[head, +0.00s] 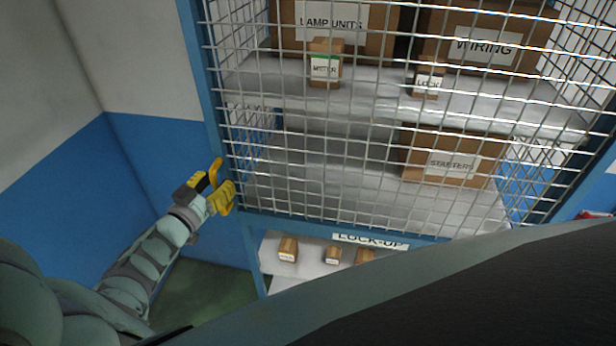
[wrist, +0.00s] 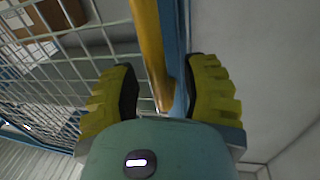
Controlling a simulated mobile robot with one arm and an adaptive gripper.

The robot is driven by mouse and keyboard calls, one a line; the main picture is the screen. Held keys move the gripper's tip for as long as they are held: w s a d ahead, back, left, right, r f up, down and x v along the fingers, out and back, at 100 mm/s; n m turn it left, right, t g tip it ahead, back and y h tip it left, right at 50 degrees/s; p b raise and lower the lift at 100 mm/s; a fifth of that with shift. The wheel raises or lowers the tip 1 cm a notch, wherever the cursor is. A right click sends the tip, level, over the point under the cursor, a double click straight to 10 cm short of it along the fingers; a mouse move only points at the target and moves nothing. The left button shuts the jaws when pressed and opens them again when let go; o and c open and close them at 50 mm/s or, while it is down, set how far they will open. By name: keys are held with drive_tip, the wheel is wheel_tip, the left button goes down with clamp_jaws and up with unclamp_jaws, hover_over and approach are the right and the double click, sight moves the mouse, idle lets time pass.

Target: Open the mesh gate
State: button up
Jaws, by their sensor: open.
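The mesh gate (head: 330,110) is a silver wire grid in a blue frame, standing across the front of a shelved lock-up; it looks closed. A yellow bar handle (wrist: 148,45) stands by the blue upright in the wrist view, with mesh to its left. My gripper (head: 217,187) is at the left blue edge of the gate, low down. In the wrist view my open yellow fingers (wrist: 165,82) lie either side of the bar, with visible gaps. The bar's lower end is close to my palm; whether it touches is unclear.
Behind the mesh are boxes marked LAMP UNITS (head: 332,24), WIRING (head: 487,47) and STARTERS (head: 450,163). A LOCK-UP sign (head: 370,240) is below, over a lower shelf with small boxes (head: 288,249). A blue and white wall (head: 150,150) stands left; green floor (head: 205,300) shows below.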

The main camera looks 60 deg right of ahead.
clamp_jaws()
idle(0.3)
idle(0.3)
